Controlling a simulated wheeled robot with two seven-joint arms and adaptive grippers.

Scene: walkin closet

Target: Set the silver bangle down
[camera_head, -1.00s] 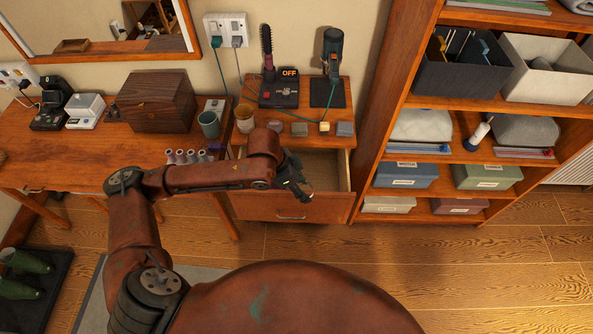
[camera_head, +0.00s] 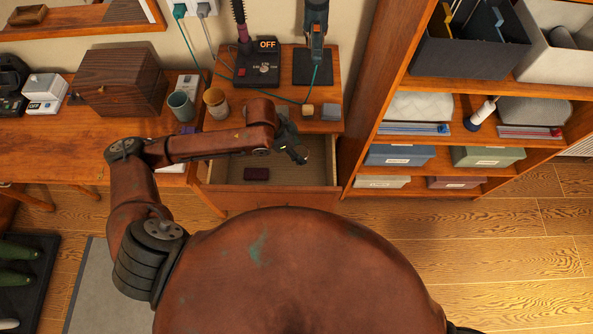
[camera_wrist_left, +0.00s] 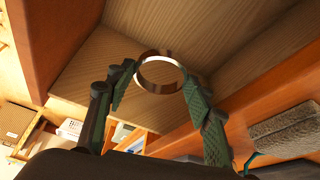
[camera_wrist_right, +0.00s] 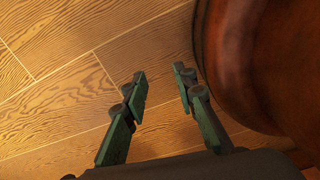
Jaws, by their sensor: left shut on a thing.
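The silver bangle (camera_wrist_left: 161,73) is a shiny ring between the fingertips of my left gripper (camera_wrist_left: 160,82) in the left wrist view. The gripper is shut on it, with a finger at each side of the ring. In the head view my left gripper (camera_head: 293,146) is over the open drawer (camera_head: 285,172) of the small wooden cabinet, towards its right side. The bangle is too small to make out clearly there. My right gripper (camera_wrist_right: 160,95) is open and empty above the wooden floor in the right wrist view.
A small dark red box (camera_head: 257,174) lies in the drawer. The cabinet top holds a black device marked OFF (camera_head: 257,70), a cup (camera_head: 216,103) and small blocks (camera_head: 331,112). The shelf unit (camera_head: 372,130) stands close on the right. Much of the drawer floor is bare.

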